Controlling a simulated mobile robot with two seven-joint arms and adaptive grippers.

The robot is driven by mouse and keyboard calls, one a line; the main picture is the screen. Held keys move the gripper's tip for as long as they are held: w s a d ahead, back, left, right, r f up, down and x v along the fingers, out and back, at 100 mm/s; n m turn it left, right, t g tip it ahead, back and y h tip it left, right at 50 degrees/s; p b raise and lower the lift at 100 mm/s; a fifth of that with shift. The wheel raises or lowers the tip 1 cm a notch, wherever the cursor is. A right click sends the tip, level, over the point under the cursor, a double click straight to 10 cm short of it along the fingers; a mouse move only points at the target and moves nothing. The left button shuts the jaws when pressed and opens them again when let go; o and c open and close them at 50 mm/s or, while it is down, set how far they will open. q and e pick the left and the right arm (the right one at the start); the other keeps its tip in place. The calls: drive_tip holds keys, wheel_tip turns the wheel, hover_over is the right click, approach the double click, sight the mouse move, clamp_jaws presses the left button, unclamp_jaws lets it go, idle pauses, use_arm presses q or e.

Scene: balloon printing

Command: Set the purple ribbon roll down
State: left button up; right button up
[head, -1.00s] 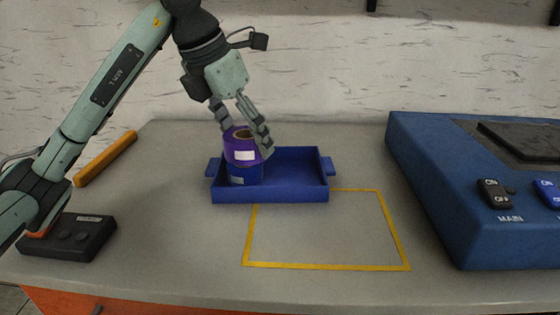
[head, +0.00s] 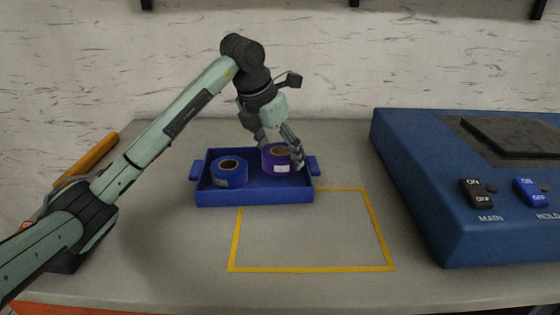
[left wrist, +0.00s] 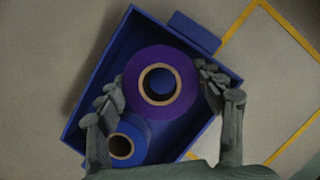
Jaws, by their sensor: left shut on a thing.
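The purple ribbon roll (head: 276,163) is between the fingers of my left gripper (head: 280,150), over the right part of the blue tray (head: 255,197). In the left wrist view the purple roll (left wrist: 161,107) is upright, its hole facing the camera, with a finger on each side. It looks larger there than the blue roll, so it seems held above the tray floor; the exact gap cannot be told. A blue ribbon roll (head: 229,176) stands in the left part of the tray, and it also shows in the left wrist view (left wrist: 128,140). My right gripper is not in view.
A yellow taped outline (head: 310,269) lies on the table in front of the tray, empty. A blue machine (head: 415,190) with switches stands at the right. An orange bar (head: 93,157) lies at the back left. My left arm crosses the table's left side.

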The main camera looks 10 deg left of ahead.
use_arm(q)
wheel_tip(320, 180, down, 3)
drive_tip(key=shift+r, duration=0.1)
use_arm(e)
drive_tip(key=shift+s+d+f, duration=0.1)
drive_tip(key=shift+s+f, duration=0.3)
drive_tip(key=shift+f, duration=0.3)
use_arm(q)
drive_tip(key=o, duration=0.9)
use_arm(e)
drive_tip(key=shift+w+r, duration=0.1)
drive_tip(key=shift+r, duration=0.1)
